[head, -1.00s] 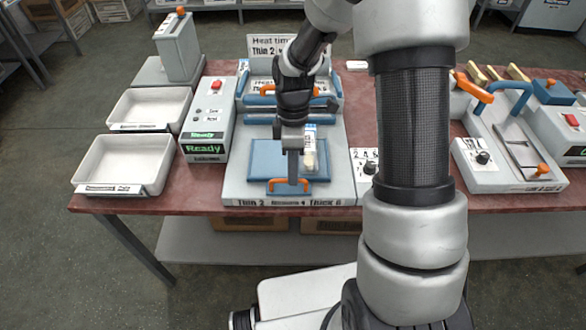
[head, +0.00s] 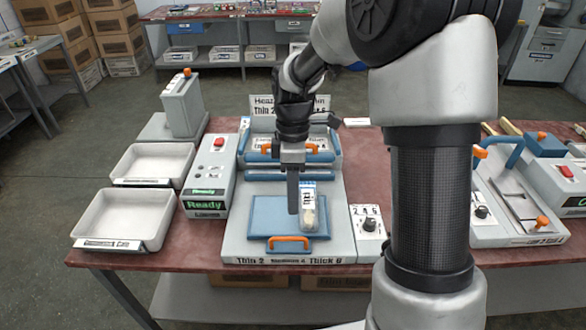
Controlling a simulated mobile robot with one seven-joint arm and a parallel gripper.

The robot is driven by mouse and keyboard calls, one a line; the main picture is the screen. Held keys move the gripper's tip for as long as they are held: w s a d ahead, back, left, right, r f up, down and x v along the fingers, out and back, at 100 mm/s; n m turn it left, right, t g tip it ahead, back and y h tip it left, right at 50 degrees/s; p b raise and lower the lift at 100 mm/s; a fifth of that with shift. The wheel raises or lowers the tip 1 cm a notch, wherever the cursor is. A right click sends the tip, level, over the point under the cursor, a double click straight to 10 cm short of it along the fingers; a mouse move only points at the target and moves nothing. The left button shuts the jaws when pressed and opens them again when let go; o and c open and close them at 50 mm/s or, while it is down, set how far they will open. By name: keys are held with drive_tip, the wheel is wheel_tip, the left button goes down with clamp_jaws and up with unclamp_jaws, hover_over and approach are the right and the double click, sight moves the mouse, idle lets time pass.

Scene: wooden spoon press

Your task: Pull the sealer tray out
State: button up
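The sealer tray (head: 268,218) is a flat blue plate with an orange handle (head: 289,241) at its front edge, lying on the grey sealer base (head: 240,246). A small clear packet (head: 309,212) with a white label lies on the tray's right part. My gripper (head: 293,207) points down above the tray, behind the orange handle and just left of the packet, apart from the handle. I see its fingers edge-on as one dark strip, so its opening does not show.
A control box (head: 208,190) with a green "Ready" display and two white bins (head: 125,215) stand left. A dial box (head: 369,228) is right of the base. A second orange-handled bar (head: 312,150) is behind. My arm hides the table's right middle.

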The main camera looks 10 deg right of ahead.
wheel_tip(320, 180, up, 7)
drive_tip(key=w, duration=0.1)
drive_tip(key=shift+f, duration=0.15)
drive_tip(key=shift+w+d, duration=0.1)
drive_tip(key=s+d+r+m+t+p, duration=0.3)
drive_tip(key=s+r+m+t+p, duration=0.3)
drive_tip(key=s+r+m, duration=0.9)
drive_tip(key=shift+s+d+r+m+t, duration=0.15)
drive_tip(key=shift+s+r+m+t, duration=0.45)
drive_tip(key=shift+s, duration=1.1)
drive_tip(key=shift+t, duration=0.3)
